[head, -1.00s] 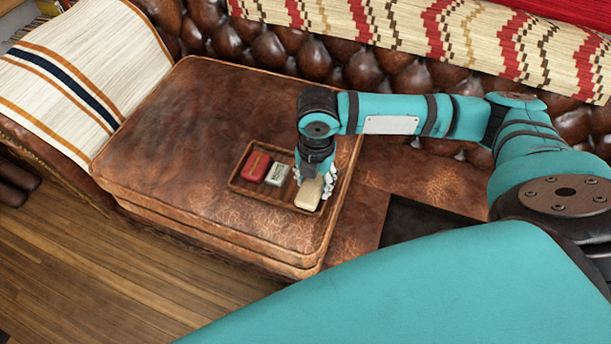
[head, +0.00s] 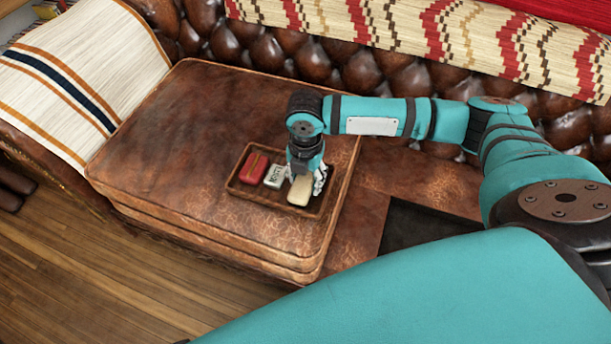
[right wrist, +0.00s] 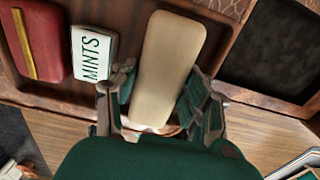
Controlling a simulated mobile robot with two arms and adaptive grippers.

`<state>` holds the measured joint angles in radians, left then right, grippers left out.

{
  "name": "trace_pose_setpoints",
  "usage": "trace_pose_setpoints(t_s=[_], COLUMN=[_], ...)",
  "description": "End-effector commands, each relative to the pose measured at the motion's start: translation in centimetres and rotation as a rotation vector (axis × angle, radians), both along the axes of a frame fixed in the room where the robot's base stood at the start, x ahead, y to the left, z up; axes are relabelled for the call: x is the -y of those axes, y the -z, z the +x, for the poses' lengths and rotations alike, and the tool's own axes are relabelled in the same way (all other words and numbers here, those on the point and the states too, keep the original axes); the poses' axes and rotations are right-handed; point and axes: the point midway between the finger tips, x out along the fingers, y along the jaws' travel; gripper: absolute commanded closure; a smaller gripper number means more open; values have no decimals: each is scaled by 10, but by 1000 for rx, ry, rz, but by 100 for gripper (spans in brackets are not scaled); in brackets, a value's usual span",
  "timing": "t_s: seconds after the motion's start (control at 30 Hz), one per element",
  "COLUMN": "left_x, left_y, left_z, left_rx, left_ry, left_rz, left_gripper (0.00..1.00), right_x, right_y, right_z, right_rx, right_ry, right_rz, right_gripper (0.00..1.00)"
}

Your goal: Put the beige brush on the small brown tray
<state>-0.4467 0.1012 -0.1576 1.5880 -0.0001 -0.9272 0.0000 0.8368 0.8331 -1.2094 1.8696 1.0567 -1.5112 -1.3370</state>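The beige brush (head: 302,191), a pale block with rounded ends, is at the right part of the small brown tray (head: 246,187). It also fills the middle of the right wrist view (right wrist: 168,60). I cannot tell whether its underside touches the tray floor. My right gripper (head: 305,180) points down at the brush. In the right wrist view its fingers (right wrist: 160,100) flank the brush, close against both sides. My left gripper is not in view.
A red case (head: 254,166) and a white mints tin (head: 274,176) lie in the tray, left of the brush. The tray rests on a brown leather seat (head: 190,140) with free room to its left. A dark square panel (head: 415,235) lies to the right.

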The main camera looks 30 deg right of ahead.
Motion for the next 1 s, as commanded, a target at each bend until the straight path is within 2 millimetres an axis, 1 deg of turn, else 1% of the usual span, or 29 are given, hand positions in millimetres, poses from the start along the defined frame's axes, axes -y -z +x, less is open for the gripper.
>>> trace_pose_setpoints(t_s=[0.03, 0.13, 0.17, 0.47, 0.5, 0.53, 0.67, 0.8, 0.9, 1.0], left_x=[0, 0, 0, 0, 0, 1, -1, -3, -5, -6], left_y=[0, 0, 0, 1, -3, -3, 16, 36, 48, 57], left_z=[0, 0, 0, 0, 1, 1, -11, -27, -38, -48], left_rx=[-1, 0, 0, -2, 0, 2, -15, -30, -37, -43], left_ry=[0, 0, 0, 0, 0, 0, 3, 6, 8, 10], left_rz=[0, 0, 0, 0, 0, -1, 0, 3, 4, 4], left_gripper=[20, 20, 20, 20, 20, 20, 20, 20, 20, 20], right_x=[0, 0, 0, 0, 0, 0, 0, 0, 0, 0], right_y=[0, 0, 0, -3, -7, -11, -34, -66, -87, -103], right_z=[0, 0, 0, 0, 1, 1, 1, 1, 1, 1], right_rx=[0, 0, 0, 1, 3, 4, 4, 5, 4, 2], right_ry=[0, 0, 0, -1, 0, 0, -1, 0, 0, 0], right_rz=[0, 0, 0, 0, 0, 1, 1, 0, 1, 1], right_gripper=[46, 33, 32, 32, 32, 32, 32, 32, 32, 32])
